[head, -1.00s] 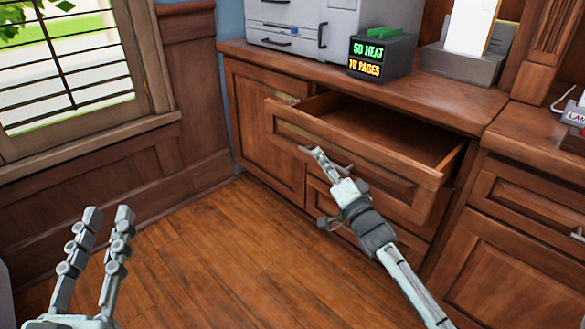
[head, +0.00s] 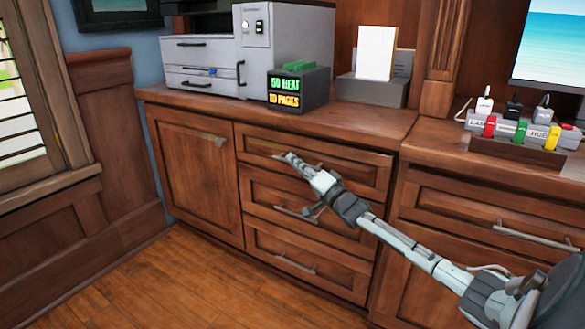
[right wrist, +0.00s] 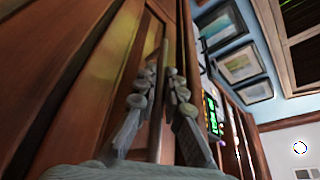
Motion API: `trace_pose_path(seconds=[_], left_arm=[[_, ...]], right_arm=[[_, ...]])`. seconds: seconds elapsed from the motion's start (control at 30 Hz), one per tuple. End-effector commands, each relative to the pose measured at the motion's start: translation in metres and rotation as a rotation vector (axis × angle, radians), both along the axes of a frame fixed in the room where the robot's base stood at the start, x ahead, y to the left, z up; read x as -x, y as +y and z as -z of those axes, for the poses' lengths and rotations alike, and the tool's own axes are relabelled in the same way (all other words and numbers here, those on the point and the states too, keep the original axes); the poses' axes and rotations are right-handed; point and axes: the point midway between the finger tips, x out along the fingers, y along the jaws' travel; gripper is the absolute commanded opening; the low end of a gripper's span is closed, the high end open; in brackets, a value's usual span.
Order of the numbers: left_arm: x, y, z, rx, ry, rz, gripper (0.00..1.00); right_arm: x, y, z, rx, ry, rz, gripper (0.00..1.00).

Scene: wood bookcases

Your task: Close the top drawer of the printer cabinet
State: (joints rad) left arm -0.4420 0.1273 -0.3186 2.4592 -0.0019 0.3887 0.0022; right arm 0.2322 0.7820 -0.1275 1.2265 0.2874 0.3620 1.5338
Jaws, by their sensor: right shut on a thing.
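The printer cabinet (head: 270,117) is brown wood, with a door on its left and a stack of drawers on its right. The top drawer (head: 359,173) looks flush with the cabinet front, and its inside is hidden. My right gripper (head: 289,160) is at the top drawer's front, shut on its bar handle. In the right wrist view the fingers of my right gripper (right wrist: 158,85) are on either side of the handle, close to the wood. My left gripper is not in view.
A grey printer (head: 205,60), a dark box with lit text (head: 299,88) and a paper holder (head: 373,90) stand on top. A neighbouring cabinet (head: 460,205) on the right bears a rack of coloured plugs (head: 517,132). Wooden floor at the front left is clear.

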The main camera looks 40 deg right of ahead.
Motion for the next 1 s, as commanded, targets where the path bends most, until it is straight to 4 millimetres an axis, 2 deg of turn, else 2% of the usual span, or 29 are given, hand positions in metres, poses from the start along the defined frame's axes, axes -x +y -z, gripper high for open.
trace_pose_path(seconds=[0.27,0.3,0.33,0.67,0.87,1.0], left_arm=[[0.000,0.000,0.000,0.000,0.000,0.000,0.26],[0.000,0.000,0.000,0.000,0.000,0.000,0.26],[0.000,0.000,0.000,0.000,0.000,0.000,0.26],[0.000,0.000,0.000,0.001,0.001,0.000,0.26],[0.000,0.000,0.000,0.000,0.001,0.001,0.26],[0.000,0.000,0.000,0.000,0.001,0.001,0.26]], right_arm=[[-0.001,-0.005,-0.004,0.000,0.000,0.010,0.00],[-0.001,-0.005,-0.004,-0.001,0.000,0.010,0.14],[-0.001,-0.005,-0.004,0.000,0.000,0.010,0.17],[0.000,-0.003,-0.001,0.000,0.002,0.007,0.18],[0.020,-0.003,0.005,-0.001,0.005,0.005,0.18],[0.048,-0.003,0.012,-0.001,0.006,0.006,0.18]])
